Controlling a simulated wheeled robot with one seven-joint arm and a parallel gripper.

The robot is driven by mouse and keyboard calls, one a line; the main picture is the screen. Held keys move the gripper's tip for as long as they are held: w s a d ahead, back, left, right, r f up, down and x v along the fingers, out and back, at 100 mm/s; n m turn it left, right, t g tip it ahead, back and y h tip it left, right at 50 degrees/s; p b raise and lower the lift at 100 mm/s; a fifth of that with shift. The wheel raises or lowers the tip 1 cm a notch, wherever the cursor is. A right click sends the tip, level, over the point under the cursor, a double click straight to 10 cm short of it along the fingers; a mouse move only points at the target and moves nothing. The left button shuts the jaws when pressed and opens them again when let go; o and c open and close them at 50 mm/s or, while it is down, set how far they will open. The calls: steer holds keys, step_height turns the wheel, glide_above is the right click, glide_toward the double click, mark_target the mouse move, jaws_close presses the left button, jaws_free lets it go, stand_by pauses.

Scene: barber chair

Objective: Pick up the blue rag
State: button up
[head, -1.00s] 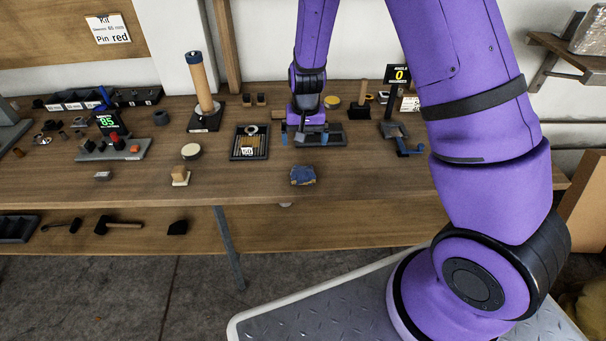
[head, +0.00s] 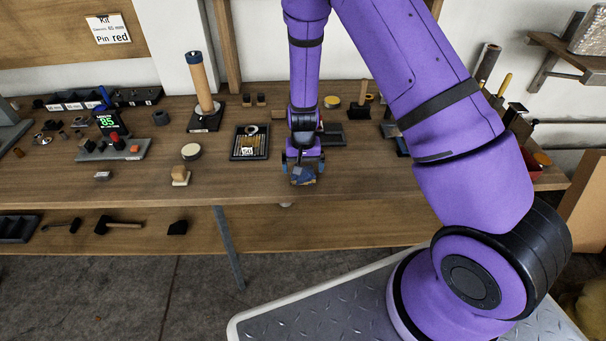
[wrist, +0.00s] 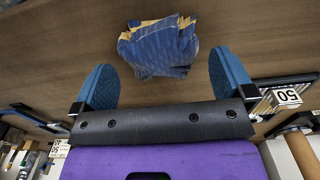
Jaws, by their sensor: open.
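The blue rag (head: 304,176) is a small crumpled cloth with yellow patches, lying on the wooden workbench (head: 240,188) near its front edge. My gripper (head: 303,168) is right above or at the rag in the head view and partly covers it. In the wrist view my gripper (wrist: 162,84) is open, with its two blue fingers spread wide. The rag (wrist: 160,48) shows between and just beyond the fingertips. No contact with either finger is visible.
Left of the rag are a wooden block (head: 180,176), a round tin (head: 191,151) and a black tray marked 50 (head: 249,143). A black tray (head: 332,134) lies behind my gripper. The bench front beside the rag is mostly clear.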

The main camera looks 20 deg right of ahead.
steer(key=shift+f, duration=1.25)
steer(key=shift+c, duration=0.5)
steer(key=c, duration=0.9)
steer(key=shift+r, duration=0.15)
steer(key=shift+c, duration=0.2)
steer(key=shift+r, duration=0.55)
step_height(320, 180, up, 2)
steer(key=s+r, duration=0.1)
steer(key=s, duration=1.5)
steer(key=shift+r, duration=0.3)
